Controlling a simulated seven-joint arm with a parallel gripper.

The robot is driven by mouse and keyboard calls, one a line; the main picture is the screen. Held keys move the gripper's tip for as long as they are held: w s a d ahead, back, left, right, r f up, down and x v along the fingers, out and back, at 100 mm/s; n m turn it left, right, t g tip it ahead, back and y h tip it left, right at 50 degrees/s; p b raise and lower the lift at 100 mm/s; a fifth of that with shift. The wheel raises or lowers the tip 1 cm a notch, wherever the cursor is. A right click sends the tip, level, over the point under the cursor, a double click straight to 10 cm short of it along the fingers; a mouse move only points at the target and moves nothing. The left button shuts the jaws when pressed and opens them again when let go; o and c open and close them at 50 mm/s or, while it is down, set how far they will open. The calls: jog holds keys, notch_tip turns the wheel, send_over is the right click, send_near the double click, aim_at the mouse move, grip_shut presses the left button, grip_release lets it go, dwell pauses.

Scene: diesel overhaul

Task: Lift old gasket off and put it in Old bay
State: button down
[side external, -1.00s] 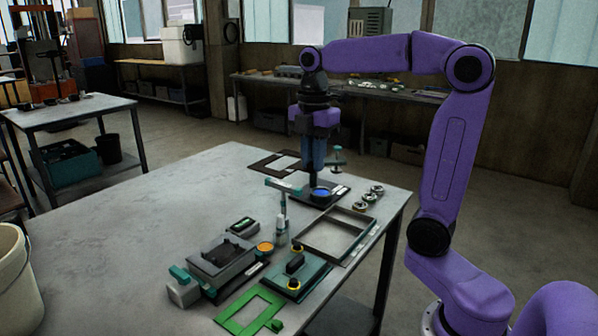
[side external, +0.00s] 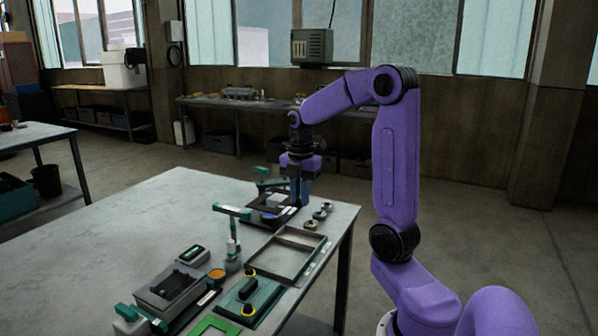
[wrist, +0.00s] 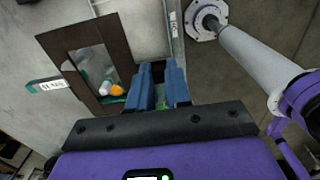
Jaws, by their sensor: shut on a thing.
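The old gasket, a dark brown rectangular frame (wrist: 122,48), extends from my gripper (wrist: 160,75) up and to the left in the wrist view. My jaws are shut on its edge near one corner; the exact contact is partly hidden by the fingers. Through its opening I see the grey table and some white, orange and teal items. In the side view my gripper (side external: 298,200) points down over the far right of the table, beside a dark plate area where the gasket is hard to separate from what lies under it. I cannot tell which place is the Old bay.
A shallow metal tray (side external: 318,241) lies nearer the camera, with several round metal parts (side external: 311,224) beyond it. A teal stand (side external: 232,248) rises beside it. A teal block (side external: 262,300) and a green gasket (side external: 213,327) lie in front. The table's left side (side external: 120,225) is clear.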

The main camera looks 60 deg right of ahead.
notch_tip(320, 180, down, 17)
jog(key=shift+r, duration=0.15)
dwell(0.5)
jog(key=c, duration=1)
grip_release()
jog(key=shift+r, duration=3)
jog(key=shift+r, duration=2)
